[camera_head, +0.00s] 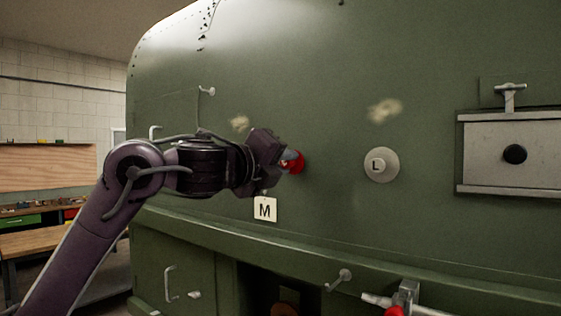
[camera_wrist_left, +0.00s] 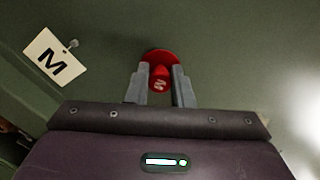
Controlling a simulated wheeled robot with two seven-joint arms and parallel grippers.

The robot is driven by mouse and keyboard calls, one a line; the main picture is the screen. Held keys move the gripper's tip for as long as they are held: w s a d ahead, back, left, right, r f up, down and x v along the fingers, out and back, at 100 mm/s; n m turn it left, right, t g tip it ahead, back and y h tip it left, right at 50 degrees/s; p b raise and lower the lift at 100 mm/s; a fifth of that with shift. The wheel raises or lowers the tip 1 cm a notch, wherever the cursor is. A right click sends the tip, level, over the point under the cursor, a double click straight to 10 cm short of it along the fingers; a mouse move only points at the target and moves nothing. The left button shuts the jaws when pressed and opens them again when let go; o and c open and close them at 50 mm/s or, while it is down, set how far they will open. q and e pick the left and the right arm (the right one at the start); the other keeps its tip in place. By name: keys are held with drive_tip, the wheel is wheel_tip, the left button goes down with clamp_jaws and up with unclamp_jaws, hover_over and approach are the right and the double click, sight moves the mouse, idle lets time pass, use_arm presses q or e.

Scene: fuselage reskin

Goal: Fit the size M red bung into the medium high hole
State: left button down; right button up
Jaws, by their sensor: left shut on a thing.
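The red bung (camera_head: 299,164) is at the green fuselage wall, above the M tag. In the left wrist view the bung (camera_wrist_left: 159,60) has its wide red flange toward the green skin and its stem between the two fingers. My left gripper (camera_head: 285,161) is shut on it; it also shows in the left wrist view (camera_wrist_left: 159,86). The flange appears close against the skin, but I cannot tell how deep it sits. The hole is hidden behind the bung. The white M tag (camera_head: 265,209) hangs below the gripper and also shows in the left wrist view (camera_wrist_left: 54,58). My right gripper is not in view.
A grey framed panel with a black knob (camera_head: 514,154) is at far right. A ledge (camera_head: 330,248) runs below, with a small peg (camera_head: 341,279) under it. A workbench (camera_head: 40,240) stands at left.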

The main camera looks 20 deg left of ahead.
use_arm(q)
drive_tip(key=shift+w+d, duration=0.1)
drive_tip(key=shift+w, duration=0.15)
drive_tip(key=c, duration=1.2)
unclamp_jaws()
drive_tip(key=b+v, duration=0.1)
drive_tip(key=v, duration=0.4)
